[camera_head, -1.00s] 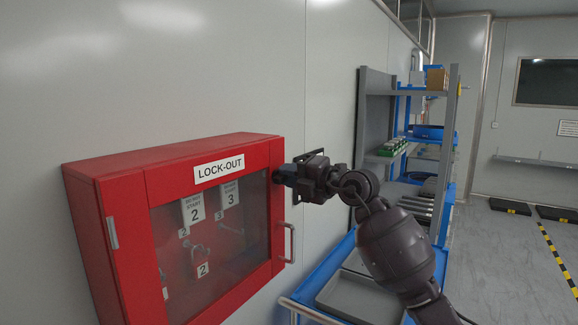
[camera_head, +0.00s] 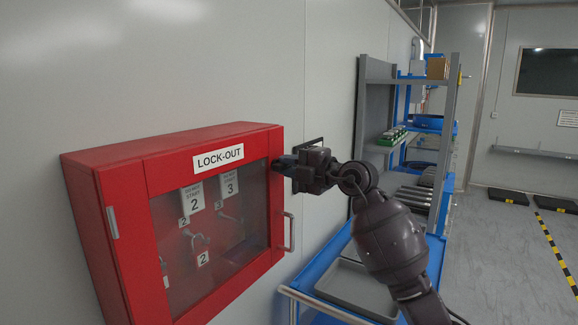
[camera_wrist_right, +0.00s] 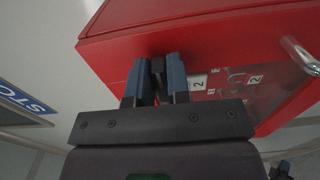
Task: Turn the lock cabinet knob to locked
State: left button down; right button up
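The red lock cabinet (camera_head: 140,160), marked LOCK-OUT, hangs on the wall with its windowed door closed. It also fills the upper part of the right wrist view (camera_wrist_right: 200,35). The small dark knob (camera_wrist_right: 157,68) is on the door's front face near its right edge; in the head view my gripper hides it. My right gripper (camera_head: 282,166) is at that edge, above the door handle (camera_head: 289,232). In the right wrist view its blue fingers (camera_wrist_right: 156,80) sit on both sides of the knob and appear closed on it.
A blue cart with a grey tray (camera_head: 358,288) stands below and right of the cabinet. A shelf rack (camera_head: 375,130) with trays and boxes stands against the wall behind my right arm. Open floor (camera_head: 510,250) lies to the far right.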

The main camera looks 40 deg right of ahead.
jog(key=o, duration=0.4)
jog(key=shift+o, duration=0.2)
jog(key=b+v, duration=0.2)
jog(key=v, duration=0.8)
jog(key=shift+s+d, duration=0.2)
jog(key=shift+s, duration=0.15)
